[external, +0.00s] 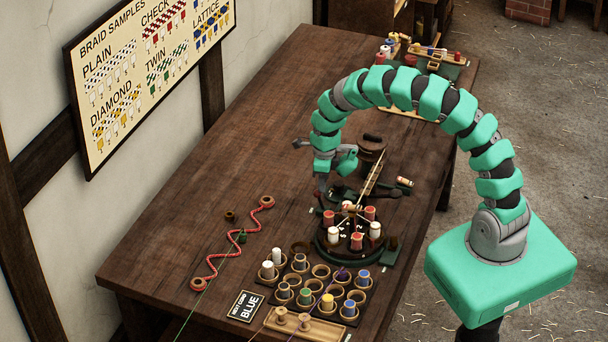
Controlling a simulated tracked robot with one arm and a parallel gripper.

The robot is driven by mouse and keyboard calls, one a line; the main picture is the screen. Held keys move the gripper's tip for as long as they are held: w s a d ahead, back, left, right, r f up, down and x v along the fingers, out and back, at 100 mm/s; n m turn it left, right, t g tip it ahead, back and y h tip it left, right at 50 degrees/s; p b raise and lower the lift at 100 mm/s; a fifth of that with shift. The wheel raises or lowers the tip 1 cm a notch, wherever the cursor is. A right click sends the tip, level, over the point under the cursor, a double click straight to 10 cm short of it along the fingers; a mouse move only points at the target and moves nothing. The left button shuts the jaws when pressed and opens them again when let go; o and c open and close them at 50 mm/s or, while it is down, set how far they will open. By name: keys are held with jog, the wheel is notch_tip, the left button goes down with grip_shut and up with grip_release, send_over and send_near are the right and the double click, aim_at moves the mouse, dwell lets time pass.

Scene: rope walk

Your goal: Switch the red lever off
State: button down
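My arm (415,85) arches over the table from the right, and its green end section hangs down beside the braiding machine. My gripper (323,184) points down at the machine's left rear side; its fingers are small and dark here, so their opening cannot be told. A small dark red piece (320,196), possibly the red lever's tip, shows just below the gripper. Whether they touch is unclear, and the lever's position cannot be read. The braiding machine's dark round plate (343,246) carries several red and white bobbins. A slanted wooden piece rises behind it.
A dark bobbin rack (322,284) stands in front of the machine, beside a "NEXT CORD BLUE" sign (245,306). A red wavy cord (233,245) lies to the left. A tray of spools (425,62) stands at the far end. The table's left middle is clear.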

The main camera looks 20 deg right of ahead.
jog(key=shift+w+a+r, duration=0.25)
notch_tip(320, 180, up, 9)
jog(key=w+a+p, duration=0.1)
jog(key=w+p, duration=0.1)
jog(key=p, duration=0.1)
jog(key=shift+a, duration=0.15)
